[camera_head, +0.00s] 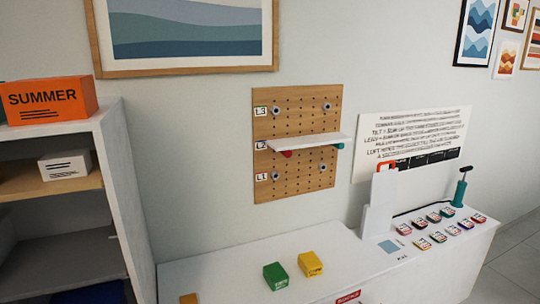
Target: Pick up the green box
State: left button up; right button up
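The green box (276,276) lies on the white counter (225,272), near the bottom middle of the head view. It stands upright with dark writing on its front face. A yellow box (310,264) is close beside it on the right. Neither of my grippers shows in the head view, and nothing is seen touching the green box.
An orange-yellow item (188,298) is cut off at the bottom edge. A pegboard (297,170) with a small white shelf (308,141) hangs above. Several small cards (438,228) and a teal pump (460,188) are at right.

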aim_at(274, 274)
jog(key=z, duration=1.2)
jog(key=u, duration=0.45)
jog(key=i+u, duration=0.1)
jog(key=u, duration=0.4)
jog(key=i+u, duration=0.1)
jog(key=u, duration=0.85)
jog(key=i+u, duration=0.15)
jog(key=u, duration=0.3)
jog(key=i+l+u, duration=0.1)
jog(key=i+l, duration=0.2)
jog(key=l, duration=0.15)
jog(key=i+l+u, duration=0.1)
jog(key=i+l, duration=0.2)
jog(key=l, duration=0.15)
